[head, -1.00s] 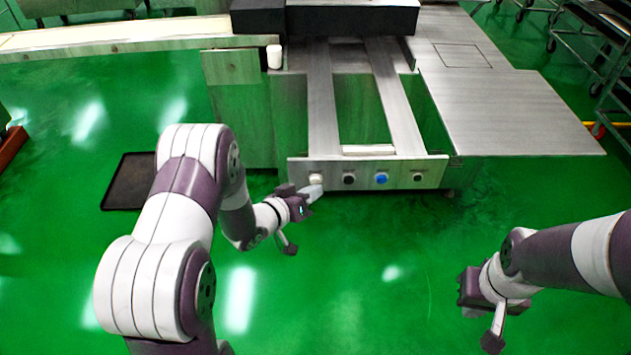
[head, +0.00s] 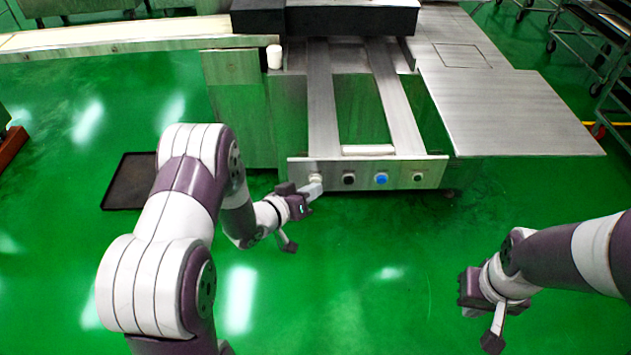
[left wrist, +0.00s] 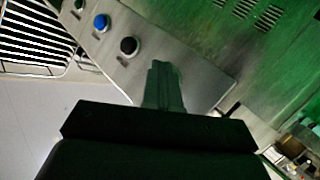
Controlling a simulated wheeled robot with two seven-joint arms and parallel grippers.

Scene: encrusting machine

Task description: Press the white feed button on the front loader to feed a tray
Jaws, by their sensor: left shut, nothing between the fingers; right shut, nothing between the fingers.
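The front loader's panel (head: 335,172) is a metal strip with a row of buttons in the head view. The white feed button (head: 316,178) is at its left end, with the tip of my left gripper (head: 314,190) right at it, just below in the picture. I cannot tell whether they touch. In the left wrist view the shut fingers (left wrist: 163,85) reach over the panel (left wrist: 205,82) and hide the white button. A black button (left wrist: 129,45) and a blue button (left wrist: 101,22) show beside them. My right gripper (head: 482,312) is shut and empty, away from the loader.
Two metal rails (head: 322,105) run back from the panel to the machine. A flat metal table (head: 520,115) stands to the right. A dark tray (head: 130,182) lies on the green floor at left. The floor before the panel is clear.

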